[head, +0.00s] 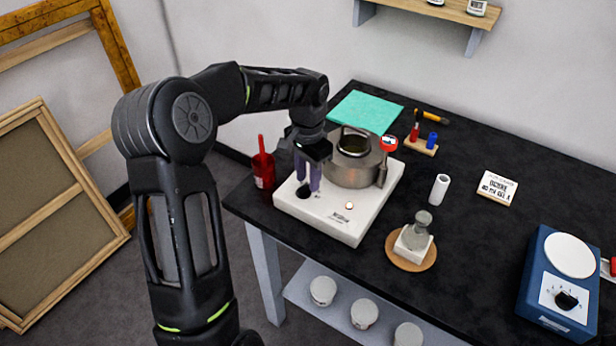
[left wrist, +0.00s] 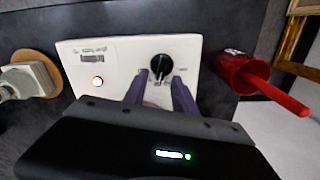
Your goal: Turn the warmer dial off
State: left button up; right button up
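The white warmer (head: 322,218) stands at the table's near left corner with a metal pot (head: 355,165) on top. In the left wrist view its front panel (left wrist: 120,62) shows a black dial (left wrist: 160,68) with a pale pointer mark and a small lit round lamp (left wrist: 97,82). My left gripper (head: 309,187) points down at the panel. In the left wrist view its two purple fingers (left wrist: 160,80) are apart, with the tips on either side of the dial. I cannot tell whether they touch it. My right gripper is not in view.
A red cup with a red handle (head: 263,168) stands beside the warmer. A flask on a white block (head: 414,240) sits to its right. A blue device with its own knob (head: 560,285) stands far right. A teal cloth (head: 365,111) lies behind.

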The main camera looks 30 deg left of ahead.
pick_arm(q)
jog(key=shift+f, duration=0.55)
jog(key=shift+c, duration=0.3)
grip_shut()
